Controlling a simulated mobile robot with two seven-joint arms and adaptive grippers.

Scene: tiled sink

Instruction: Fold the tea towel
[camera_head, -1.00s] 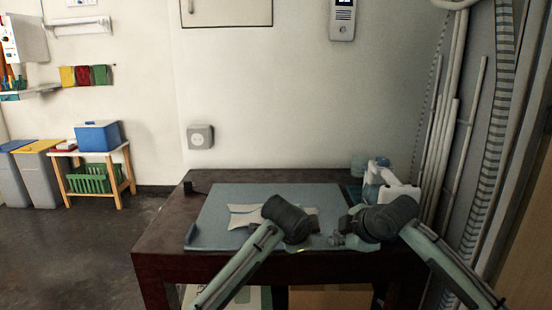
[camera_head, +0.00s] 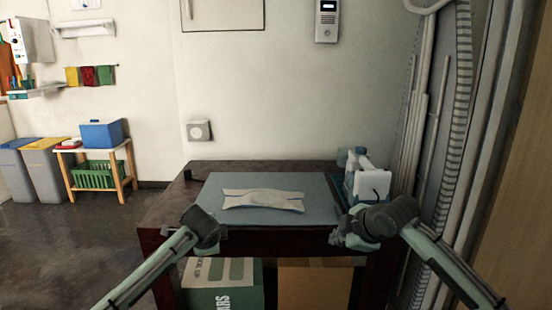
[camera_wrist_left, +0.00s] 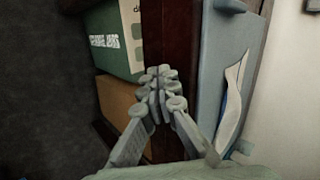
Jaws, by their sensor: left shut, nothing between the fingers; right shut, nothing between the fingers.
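The tea towel (camera_head: 262,200), white, lies as a long, narrow folded strip on the grey-blue mat (camera_head: 310,183) on the dark table. Its outline is slightly uneven. In the left wrist view part of the towel (camera_wrist_left: 232,100) shows at the right, with a blue edge. My left gripper (camera_head: 222,233) is at the table's front edge, left of and nearer than the towel, apart from it. In its wrist view its fingers (camera_wrist_left: 160,78) are shut and empty. My right gripper (camera_head: 337,238) is shut and empty at the front right, clear of the towel.
A light blue caddy with bottles (camera_head: 368,186) stands at the table's right back corner. Under the table are a green box (camera_head: 225,290) and a cardboard box (camera_head: 315,288). Pipes (camera_head: 432,120) run up the wall at right. Floor left of the table is clear.

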